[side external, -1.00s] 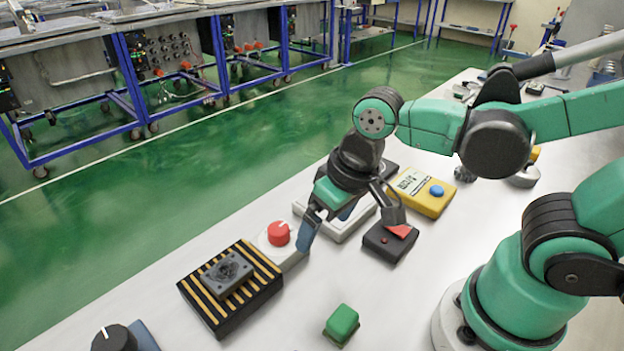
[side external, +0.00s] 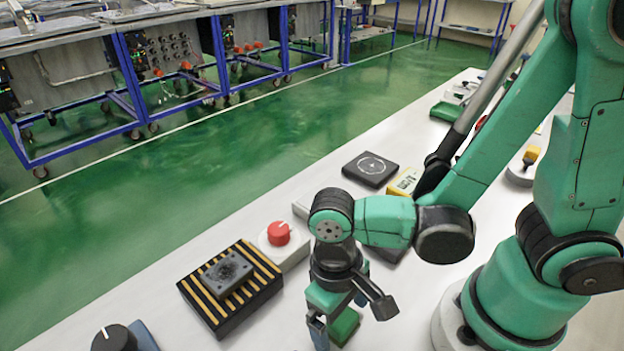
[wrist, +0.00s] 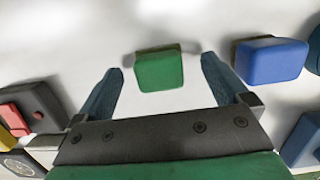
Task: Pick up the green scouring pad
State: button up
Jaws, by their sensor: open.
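The green scouring pad (wrist: 159,69) lies on the white table in the wrist view, just beyond and between the two blue fingertips of my gripper (wrist: 162,80). There is a gap on each side of it, and neither finger appears to touch it. In the side external view the pad (side external: 345,325) is partly hidden behind my gripper (side external: 338,328), which hangs pointing down over it. My gripper is open and empty. The exact height of the fingertips above the table is hard to tell.
A blue block (wrist: 270,60) sits right of my right finger. A black box with a red part (wrist: 32,105) is at left. A striped black block (side external: 232,290) and a red knob on a white base (side external: 279,234) stand left of my gripper.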

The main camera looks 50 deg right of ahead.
aim_at(343, 317)
jog(key=shift+s+f, duration=0.1)
jog(key=shift+f, duration=0.2)
jog(key=c, duration=1.4)
jog(key=shift+r, duration=0.15)
notch_tip(343, 317, up, 20)
jog(key=shift+f, duration=0.2)
